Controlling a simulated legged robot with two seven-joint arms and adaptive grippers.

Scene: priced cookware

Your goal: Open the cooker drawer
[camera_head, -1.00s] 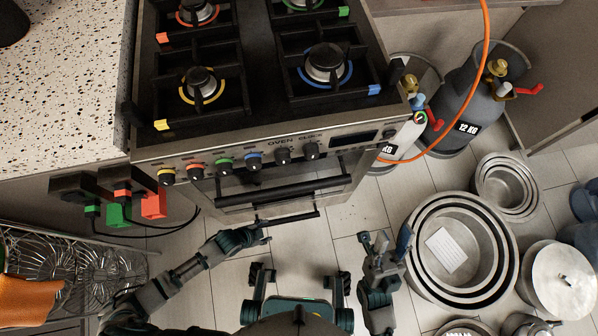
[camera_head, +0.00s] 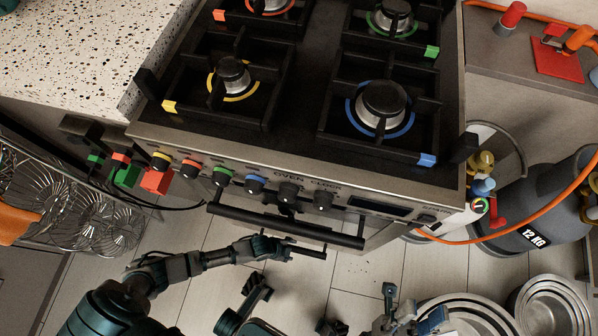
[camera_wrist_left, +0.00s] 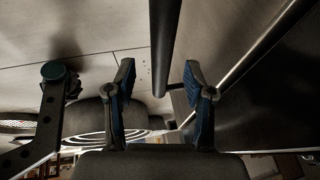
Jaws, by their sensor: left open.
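The cooker (camera_head: 300,150) has a thick black oven handle (camera_head: 285,226) across its front and a thinner, lower dark handle (camera_head: 308,252), which appears to be the drawer's. My left gripper (camera_head: 283,247) is at that lower handle, below the oven handle. In the left wrist view its two blue-padded fingers (camera_wrist_left: 160,100) are open, and the dark handle bar (camera_wrist_left: 164,45) runs down between them in the picture. I cannot tell whether they touch it. The drawer front is mostly hidden under the oven handle. My right gripper (camera_head: 412,306) is open and empty near the bottom edge, away from the cooker.
Grey gas cylinders (camera_head: 540,205) with an orange hose (camera_head: 520,232) stand right of the cooker. Nested metal pots (camera_head: 550,308) lie on the floor at lower right.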

